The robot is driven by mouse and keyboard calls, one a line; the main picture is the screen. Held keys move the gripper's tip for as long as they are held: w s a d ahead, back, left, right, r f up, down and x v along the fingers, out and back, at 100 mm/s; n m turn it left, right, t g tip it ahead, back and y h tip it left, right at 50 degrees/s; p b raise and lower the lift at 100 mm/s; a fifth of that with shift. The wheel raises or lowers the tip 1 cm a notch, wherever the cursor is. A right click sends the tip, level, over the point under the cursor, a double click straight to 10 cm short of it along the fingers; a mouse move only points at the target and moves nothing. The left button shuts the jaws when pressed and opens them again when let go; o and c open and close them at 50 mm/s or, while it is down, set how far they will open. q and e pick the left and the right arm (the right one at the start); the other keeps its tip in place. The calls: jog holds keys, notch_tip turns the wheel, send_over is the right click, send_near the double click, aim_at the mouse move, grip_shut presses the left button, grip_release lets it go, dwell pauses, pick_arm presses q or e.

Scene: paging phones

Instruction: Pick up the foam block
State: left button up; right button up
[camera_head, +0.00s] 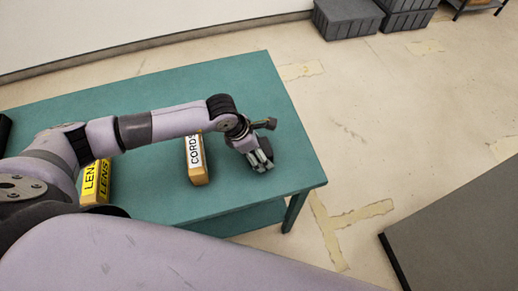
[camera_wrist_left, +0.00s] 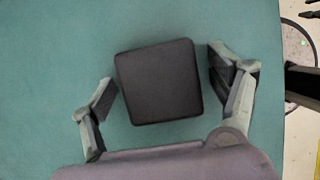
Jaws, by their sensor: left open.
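The foam block, a dark grey, rounded square block (camera_wrist_left: 158,82), is in the middle of the left wrist view above the green table top. My left gripper (camera_wrist_left: 165,85) is open, with one finger on each side of the block. A gap shows between the block and each finger, a wider one by the right finger's base. In the head view the left gripper (camera_head: 259,164) is over the right part of the table, pointing down. There the block is mostly hidden by the gripper, and I cannot make it out clearly. My right gripper is not in view.
The green table (camera_head: 232,205) carries a box marked CORDS (camera_head: 195,160) left of the gripper and a yellow LENS box (camera_head: 95,182) partly behind my arm. The table's right edge is close to the gripper. Grey crates (camera_head: 347,18) stand on the far floor.

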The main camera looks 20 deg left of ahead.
pick_arm(q)
jog(key=shift+c, duration=0.4)
jog(key=c, duration=0.9)
jog(key=shift+c, duration=0.2)
